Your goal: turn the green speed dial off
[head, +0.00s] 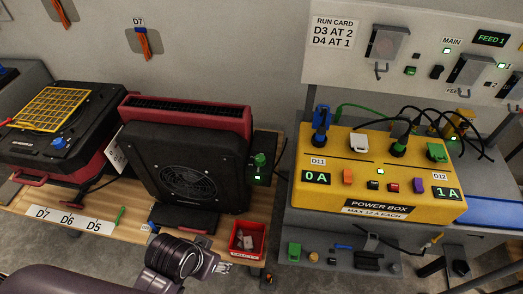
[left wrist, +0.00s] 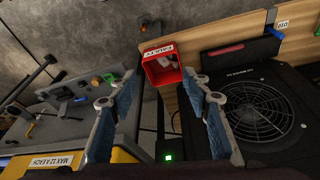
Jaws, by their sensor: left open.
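The green speed dial (head: 260,159) sits on a dark control box (head: 259,173) at the right side of the black and red dryer (head: 190,175). A green light glows below the dial. In the left wrist view a green light (left wrist: 168,158) shows at the lower middle, but I cannot make out the dial. My left gripper (left wrist: 160,82) is open, with nothing between its blue-padded fingers. In the head view my left arm comes in from the bottom left, and the gripper (head: 222,268) is small, apart from the dial and nearer the camera. My right gripper is not in view.
A red bin (head: 247,240) stands at the bench's front edge, near my left gripper; it also shows in the left wrist view (left wrist: 162,70). The yellow power box (head: 372,175) with cables stands to the right. A gap separates the bench from the power box's stand.

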